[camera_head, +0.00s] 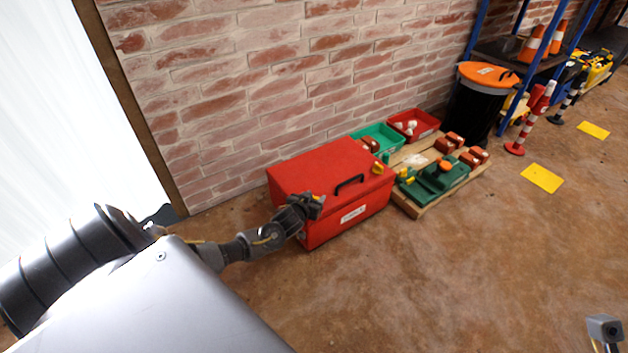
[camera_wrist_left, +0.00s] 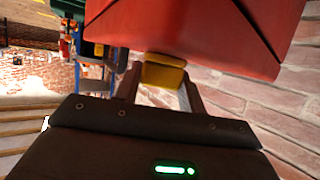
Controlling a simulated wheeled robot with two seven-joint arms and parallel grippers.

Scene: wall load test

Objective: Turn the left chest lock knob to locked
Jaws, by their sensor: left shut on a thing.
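The red chest (camera_head: 322,168) stands closed on the floor against the brick wall, with a black handle (camera_head: 349,184) and a white label on its front. My left gripper (camera_head: 314,203) is at the chest's left front. In the left wrist view, its fingers are shut on the yellow left lock knob (camera_wrist_left: 163,75), beside the red chest (camera_wrist_left: 205,35). The head view hides this knob behind the gripper. I cannot read the knob's lock position. A grey part of my right gripper (camera_head: 604,328) shows at bottom right, its fingers unclear.
A wooden pallet (camera_head: 425,208) with green and red-brown parts stands close right of the chest. Green (camera_head: 377,139) and red (camera_head: 413,125) bins are behind it. A black barrel with an orange lid (camera_head: 484,95) and blue shelving stand farther right. The front floor is clear.

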